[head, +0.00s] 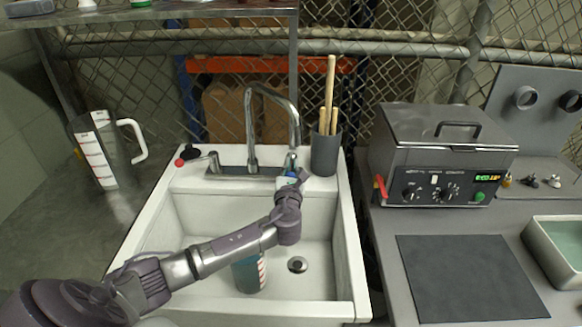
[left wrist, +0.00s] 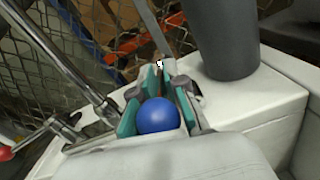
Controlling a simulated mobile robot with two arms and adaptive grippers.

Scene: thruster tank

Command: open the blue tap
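The blue tap's round blue knob (left wrist: 158,115) sits between the teal pads of my left gripper (left wrist: 166,82) in the left wrist view. The pads lie close against both sides of the knob, and the gripper looks shut on it. In the head view my left gripper (head: 292,180) is at the right side of the faucet base and hides most of the blue tap. The curved metal spout (head: 250,125) rises to the left of it. The red-knobbed tap (head: 180,162) is at the left end of the faucet. My right gripper is not in view.
The white sink (head: 347,250) lies under my left arm, with a bottle-like container (head: 248,272) in it. A grey holder with wooden sticks (head: 324,154) stands close right of the gripper. A jug (head: 100,150) stands left; a metal bath unit (head: 445,150) stands right.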

